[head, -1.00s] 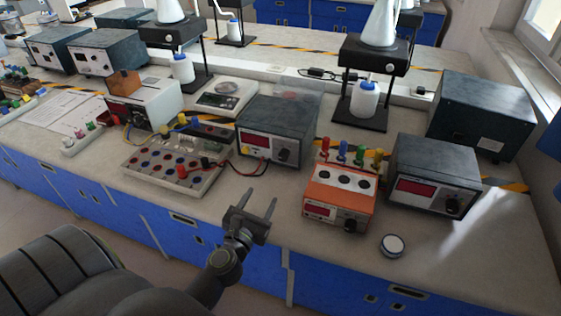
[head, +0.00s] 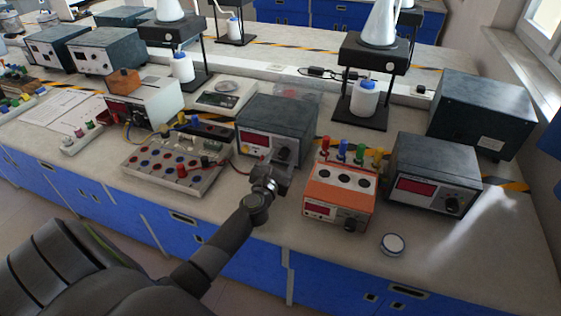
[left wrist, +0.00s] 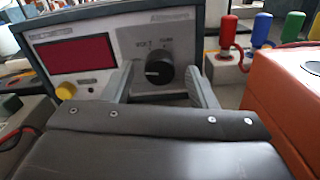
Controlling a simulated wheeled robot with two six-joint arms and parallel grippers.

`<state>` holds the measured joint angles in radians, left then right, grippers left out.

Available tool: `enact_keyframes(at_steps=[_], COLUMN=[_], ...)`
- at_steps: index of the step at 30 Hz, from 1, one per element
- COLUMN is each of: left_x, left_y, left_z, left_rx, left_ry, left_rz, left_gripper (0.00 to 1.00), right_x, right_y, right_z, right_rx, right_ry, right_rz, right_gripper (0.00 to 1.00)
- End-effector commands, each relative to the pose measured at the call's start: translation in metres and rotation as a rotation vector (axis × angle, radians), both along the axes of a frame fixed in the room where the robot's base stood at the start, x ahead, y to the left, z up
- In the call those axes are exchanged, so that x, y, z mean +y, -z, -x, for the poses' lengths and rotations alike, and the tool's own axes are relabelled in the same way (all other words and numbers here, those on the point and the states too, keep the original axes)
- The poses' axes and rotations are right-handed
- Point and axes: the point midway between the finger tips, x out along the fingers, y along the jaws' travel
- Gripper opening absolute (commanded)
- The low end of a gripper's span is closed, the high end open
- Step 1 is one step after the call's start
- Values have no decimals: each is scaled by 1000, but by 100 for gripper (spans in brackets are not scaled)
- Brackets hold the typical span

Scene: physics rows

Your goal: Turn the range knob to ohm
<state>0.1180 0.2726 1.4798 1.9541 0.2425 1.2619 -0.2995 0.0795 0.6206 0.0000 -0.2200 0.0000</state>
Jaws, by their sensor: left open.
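The range knob (left wrist: 158,70) is black and round, on the pale front panel of a dark grey meter (head: 275,118). In the left wrist view the meter (left wrist: 100,27) also has a dark red display and a yellow socket. Small print above the knob seems to read volt on the left and ohm on the right. A pale mark on the knob points roughly left. My left gripper (left wrist: 160,84) is open, with one finger on each side of the knob. I cannot tell whether the fingers touch it. In the head view the gripper (head: 276,168) partly hides the panel.
An orange box (head: 338,190) with coloured plugs stands close to the right. A socket board (head: 150,172) with leads lies to the left. Another dark meter (head: 432,160) and a small round white-topped item (head: 392,244) are further right.

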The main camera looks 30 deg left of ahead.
Motion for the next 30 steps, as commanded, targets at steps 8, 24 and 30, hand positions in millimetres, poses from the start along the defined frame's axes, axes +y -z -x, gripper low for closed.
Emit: enact_keyframes(at_steps=[8, 24, 30], left_x=[0, 0, 0], left_y=[-1, -1, -1], left_z=[-2, -1, -1], left_rx=[-1, 2, 16], left_ry=[0, 0, 0], left_rz=[0, -9, -67], left_gripper=[52, 8, 8], right_x=[1, 1, 1], right_y=[0, 0, -4], right_z=[0, 0, 1], right_rx=[0, 1, 1], right_ry=[1, 1, 1], right_rz=[-1, -1, -1], right_gripper=[36, 36, 36])
